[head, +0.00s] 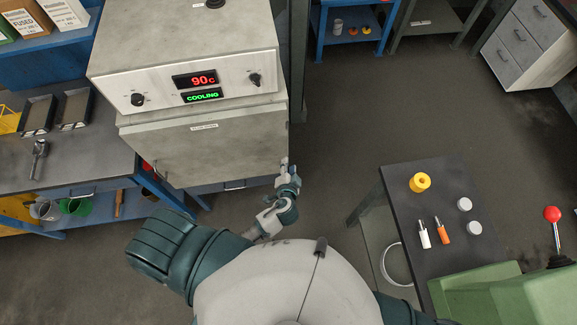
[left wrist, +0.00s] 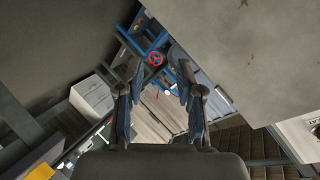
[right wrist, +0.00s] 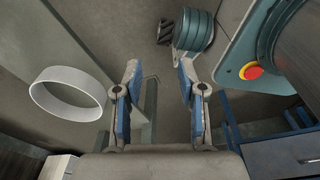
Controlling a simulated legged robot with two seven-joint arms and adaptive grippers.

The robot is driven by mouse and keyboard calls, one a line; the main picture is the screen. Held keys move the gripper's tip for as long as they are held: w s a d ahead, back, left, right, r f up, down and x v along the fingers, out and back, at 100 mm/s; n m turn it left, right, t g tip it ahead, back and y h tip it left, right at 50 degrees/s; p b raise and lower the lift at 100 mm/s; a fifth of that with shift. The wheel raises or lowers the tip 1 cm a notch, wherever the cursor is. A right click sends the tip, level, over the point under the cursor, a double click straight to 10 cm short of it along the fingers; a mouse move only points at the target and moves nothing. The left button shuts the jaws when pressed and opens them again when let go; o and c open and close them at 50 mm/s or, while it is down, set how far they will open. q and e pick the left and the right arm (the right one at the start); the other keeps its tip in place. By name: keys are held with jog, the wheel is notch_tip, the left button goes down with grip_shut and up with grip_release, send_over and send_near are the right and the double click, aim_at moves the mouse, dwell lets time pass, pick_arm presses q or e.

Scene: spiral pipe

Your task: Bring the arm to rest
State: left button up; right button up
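My left arm reaches forward in the head view, and its gripper (head: 284,165) is beside the right edge of the grey oven's front. I cannot tell from these frames whether it touches the oven. In the left wrist view the left gripper (left wrist: 157,82) has its two fingers apart with nothing between them. My right gripper does not show in the head view. In the right wrist view the right gripper (right wrist: 158,70) is also open, with nothing between its fingers. A white ring (right wrist: 68,94) appears to its left there.
The oven (head: 200,145) shows 90c and COOLING, front closed. A dark table (head: 430,180) on the right bears a yellow object (head: 420,182), a white bottle (head: 424,235), an orange bottle (head: 442,231) and white discs. A workbench (head: 95,150) stands left. Floor between is clear.

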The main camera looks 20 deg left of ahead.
dwell(0.3)
pick_arm(q)
jog(key=s+a+f+g+h+b, duration=0.1)
jog(key=s+f+g, duration=0.35)
jog(key=f, duration=0.95)
jog(key=s+a+f+g+h+b, duration=0.15)
jog(key=s+f, duration=0.55)
jog(key=f, duration=0.7)
jog(key=s+a+f+n+g, duration=0.1)
jog(key=s+f, duration=0.4)
jog(key=s, duration=0.4)
jog(key=s+a+f+n+g+h+b, duration=0.1)
jog(key=s+a+f+g, duration=0.1)
jog(key=s+f, duration=0.4)
jog(key=s+a+f+n+g, duration=0.1)
jog(key=s+f+n+g, duration=0.1)
jog(key=s+f, duration=0.4)
jog(key=s, duration=0.5)
jog(key=shift+s+a+f+h+b, duration=0.25)
jog(key=shift+s+a+h+b, duration=0.05)
jog(key=shift+a+h, duration=0.05)
pick_arm(e)
jog(key=s+f, duration=0.2)
jog(key=f, duration=0.1)
jog(key=s+f, duration=0.1)
jog(key=f, duration=0.1)
jog(key=shift+d, duration=0.25)
